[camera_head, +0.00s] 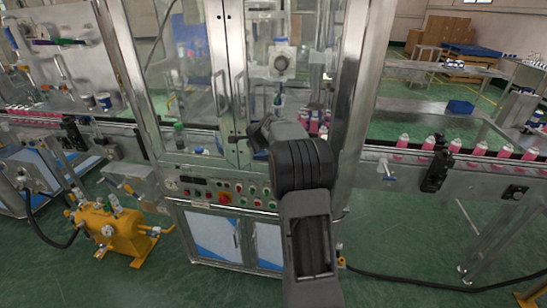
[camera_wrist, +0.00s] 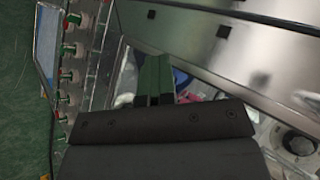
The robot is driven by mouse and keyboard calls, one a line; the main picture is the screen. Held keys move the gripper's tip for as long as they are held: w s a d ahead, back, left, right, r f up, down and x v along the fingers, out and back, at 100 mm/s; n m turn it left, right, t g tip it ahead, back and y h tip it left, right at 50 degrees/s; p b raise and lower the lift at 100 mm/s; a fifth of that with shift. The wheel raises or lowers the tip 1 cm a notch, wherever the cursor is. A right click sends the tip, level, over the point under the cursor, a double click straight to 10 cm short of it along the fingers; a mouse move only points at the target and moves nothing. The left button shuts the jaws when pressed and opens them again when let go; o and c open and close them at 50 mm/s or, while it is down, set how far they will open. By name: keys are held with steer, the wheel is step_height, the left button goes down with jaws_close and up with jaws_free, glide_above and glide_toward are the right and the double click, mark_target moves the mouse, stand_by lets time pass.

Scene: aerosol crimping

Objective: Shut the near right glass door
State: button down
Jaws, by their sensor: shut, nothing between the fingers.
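The machine cabinet stands in front of me with two framed glass doors that have upright handles. The near right glass door (camera_head: 239,62) is the one right of the centre line; its handle side is near the middle, and my arm covers its lower right part. I cannot tell exactly how far it stands from its frame. My gripper (camera_head: 238,138) is at the lower handle-side edge of this door; whether it touches is unclear. In the wrist view the two fingers (camera_wrist: 154,80) lie together, shut and empty, beside a steel frame (camera_wrist: 215,50).
The left glass door (camera_head: 180,70) is beside it. A button panel (camera_head: 225,190) lies below the doors. A conveyor with pink cans (camera_head: 455,146) runs out to the right. A yellow pump unit (camera_head: 112,228) stands on the floor at left. Green floor is open at front right.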

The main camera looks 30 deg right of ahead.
steer(key=s+a+r+b, duration=0.2)
steer(key=s+a+r, duration=0.5)
steer(key=s+a, duration=0.1)
steer(key=s+a+f+n+g, duration=0.1)
steer(key=s+a+f+n, duration=0.2)
steer(key=s+n, duration=0.3)
steer(key=s+a+f+n+g, duration=0.2)
steer(key=s+a+n, duration=0.4)
steer(key=s, duration=0.6)
steer(key=s+a+f+n+g, duration=0.2)
steer(key=s+a+f+n, duration=0.2)
steer(key=s, duration=0.5)
steer(key=shift+s+a+n, duration=0.2)
steer(key=shift+a+n, duration=0.05)
steer(key=shift+n, duration=0.75)
steer(key=shift+f, duration=0.1)
